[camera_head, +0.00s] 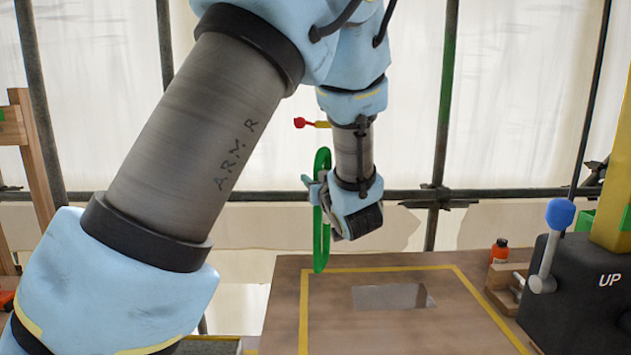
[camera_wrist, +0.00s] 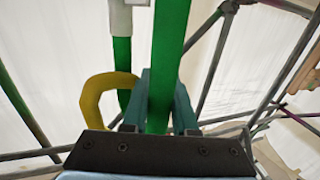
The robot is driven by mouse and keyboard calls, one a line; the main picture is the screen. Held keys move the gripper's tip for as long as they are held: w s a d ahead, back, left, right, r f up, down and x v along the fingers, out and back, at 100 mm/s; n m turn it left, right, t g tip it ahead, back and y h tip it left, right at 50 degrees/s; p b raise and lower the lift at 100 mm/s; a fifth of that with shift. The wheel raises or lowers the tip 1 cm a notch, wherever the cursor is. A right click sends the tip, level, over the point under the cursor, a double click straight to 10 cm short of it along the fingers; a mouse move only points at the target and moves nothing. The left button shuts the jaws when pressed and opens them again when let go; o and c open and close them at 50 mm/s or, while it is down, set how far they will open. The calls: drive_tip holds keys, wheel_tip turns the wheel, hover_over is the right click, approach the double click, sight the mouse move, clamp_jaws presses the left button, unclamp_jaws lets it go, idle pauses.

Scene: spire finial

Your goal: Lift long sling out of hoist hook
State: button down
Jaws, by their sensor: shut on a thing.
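The long sling (camera_head: 322,210) is a narrow green loop hanging upright at my gripper (camera_head: 322,192), above the table's back left corner. In the wrist view my gripper (camera_wrist: 162,105) has its teal fingers closed on one green strand of the sling (camera_wrist: 170,45). A second green strand with a white piece on it shows behind, to the left. A yellow curved hook (camera_wrist: 98,97), likely the hoist hook, is left of the fingers; its right end goes behind them. I cannot tell whether the sling still runs through the hook. In the head view the hook is not clearly visible.
A brown table (camera_head: 285,300) with a yellow outline and a grey plate (camera_head: 392,296) lies below. A black box marked UP with a blue-knobbed lever (camera_head: 560,213) and an orange bottle (camera_head: 499,251) stand at right. Scaffold poles (camera_head: 446,100) rise behind.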

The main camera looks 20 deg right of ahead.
drive_tip(key=shift+r, duration=0.1)
drive_tip(key=c, duration=0.6)
unclamp_jaws()
